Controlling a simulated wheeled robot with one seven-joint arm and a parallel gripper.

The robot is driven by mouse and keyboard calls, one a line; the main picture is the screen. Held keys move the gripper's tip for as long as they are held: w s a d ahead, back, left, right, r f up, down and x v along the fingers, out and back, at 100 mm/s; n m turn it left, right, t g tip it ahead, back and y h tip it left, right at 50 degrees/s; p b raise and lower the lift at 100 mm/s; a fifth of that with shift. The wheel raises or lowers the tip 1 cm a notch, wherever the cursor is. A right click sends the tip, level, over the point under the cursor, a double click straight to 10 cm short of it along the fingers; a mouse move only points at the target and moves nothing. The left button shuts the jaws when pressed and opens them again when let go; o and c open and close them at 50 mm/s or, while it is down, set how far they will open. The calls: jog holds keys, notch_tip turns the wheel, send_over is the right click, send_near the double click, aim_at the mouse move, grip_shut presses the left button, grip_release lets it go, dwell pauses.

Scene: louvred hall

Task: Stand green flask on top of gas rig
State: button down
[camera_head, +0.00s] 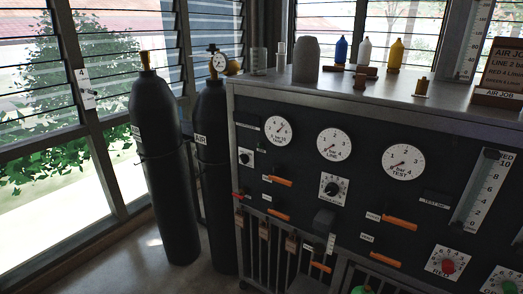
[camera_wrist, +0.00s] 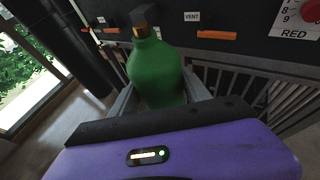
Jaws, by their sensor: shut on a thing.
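In the head view only a small green bit of the flask (camera_head: 360,290) shows at the bottom edge. The gas rig (camera_head: 390,92) is a wide cabinet with a dark panel of gauges and a flat grey top. The flask is in front of the rig's lower front, well below its top. The rig's panel (camera_wrist: 255,50) shows behind the flask in the wrist view.
On the rig's top stand a grey cylinder (camera_head: 306,61), a blue bottle (camera_head: 341,50), a white bottle (camera_head: 364,52), a yellow bottle (camera_head: 396,54) and a sign (camera_head: 499,70). Orange levers (camera_head: 400,222) jut from the panel. Black gas cylinders (camera_head: 165,170) stand left.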

jog(key=s+a+f, duration=0.4)
jog(key=s+f, duration=0.4)
jog(key=s, duration=0.2)
jog(key=shift+a+f, duration=0.15)
jog(key=shift+f, duration=0.25)
jog(key=shift+s, duration=0.1)
